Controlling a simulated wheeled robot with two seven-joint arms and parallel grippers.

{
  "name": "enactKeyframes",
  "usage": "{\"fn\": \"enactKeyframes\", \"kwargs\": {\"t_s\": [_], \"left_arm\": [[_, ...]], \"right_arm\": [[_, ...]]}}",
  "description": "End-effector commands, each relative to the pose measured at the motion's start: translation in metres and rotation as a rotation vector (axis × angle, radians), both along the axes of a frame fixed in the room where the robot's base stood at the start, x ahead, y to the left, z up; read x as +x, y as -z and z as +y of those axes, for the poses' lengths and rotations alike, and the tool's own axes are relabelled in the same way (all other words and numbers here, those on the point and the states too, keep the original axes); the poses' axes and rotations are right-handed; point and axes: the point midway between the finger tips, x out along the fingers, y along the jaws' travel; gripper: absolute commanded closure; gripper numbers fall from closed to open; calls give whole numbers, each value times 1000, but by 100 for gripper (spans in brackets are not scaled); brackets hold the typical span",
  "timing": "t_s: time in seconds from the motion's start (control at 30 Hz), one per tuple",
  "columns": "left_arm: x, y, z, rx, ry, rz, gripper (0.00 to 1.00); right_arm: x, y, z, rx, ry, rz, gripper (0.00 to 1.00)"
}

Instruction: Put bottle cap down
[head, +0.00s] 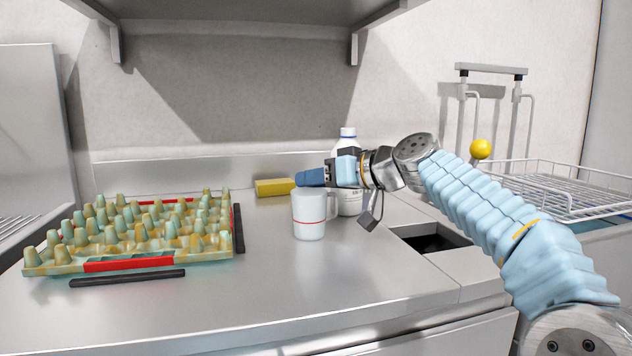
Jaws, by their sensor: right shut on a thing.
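My right gripper (328,174) reaches in from the right, level with the top of the white mug and in front of the white bottle (350,203). It is shut on a small dark blue piece, which looks like the bottle cap (309,178), held above the counter. The fingers and the cap overlap in this view, so the exact grip is hard to tell. The bottle stands upright behind the gripper, its middle hidden; its top (348,132) shows white. My left gripper is not in view.
A white mug (309,222) with a red line stands just below the gripper. A yellow sponge (274,187) lies at the back. An egg tray (60,263) fills the left. A dark opening (432,240) and a wire rack (565,190) are at right. The front counter (250,305) is clear.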

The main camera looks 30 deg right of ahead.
Motion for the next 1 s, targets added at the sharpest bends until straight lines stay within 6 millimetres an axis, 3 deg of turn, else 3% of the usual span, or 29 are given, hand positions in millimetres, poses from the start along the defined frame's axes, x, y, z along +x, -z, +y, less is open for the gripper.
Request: {"fn": "enactKeyframes", "kwargs": {"t_s": [0.27,0.3,0.47,0.73,0.9,1.0], "left_arm": [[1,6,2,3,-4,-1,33],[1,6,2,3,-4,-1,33],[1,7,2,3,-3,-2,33],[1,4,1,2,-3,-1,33],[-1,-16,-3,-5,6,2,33],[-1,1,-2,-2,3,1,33]], "right_arm": [[1,12,0,-5,-5,16,100],[1,13,0,-4,-6,18,59],[1,15,0,-6,-7,20,36],[2,13,0,-7,-7,21,36],[1,-6,0,-7,-7,20,36],[-22,-5,-12,-7,-1,12,36]]}}
